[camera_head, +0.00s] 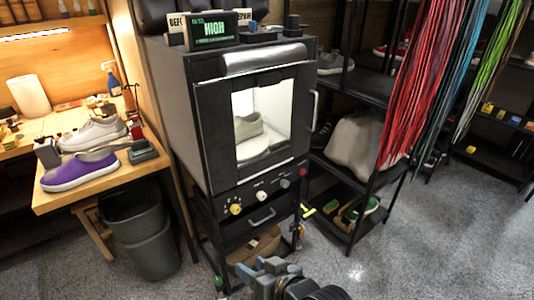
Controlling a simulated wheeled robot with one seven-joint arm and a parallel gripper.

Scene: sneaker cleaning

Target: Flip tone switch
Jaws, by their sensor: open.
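A black cabinet (180,110) with a lit glass window stands in the middle. Its lower front panel carries a row of controls: a yellow knob (235,208), a white knob (261,196), a grey knob (285,183) and a small red one (302,171). The labels are too small to read, so I cannot tell which control is the tone switch. A display (212,29) on top reads "HIGH" in green. A light sneaker (249,126) sits inside the window. My gripper (252,272) is open at the bottom edge, below and apart from the panel.
A wooden bench (60,200) with a purple shoe (80,170) and a white shoe (92,133) is at left. A grey bin (152,245) stands beside the cabinet. Shelves and hanging laces (420,70) are at right. The floor at lower right is clear.

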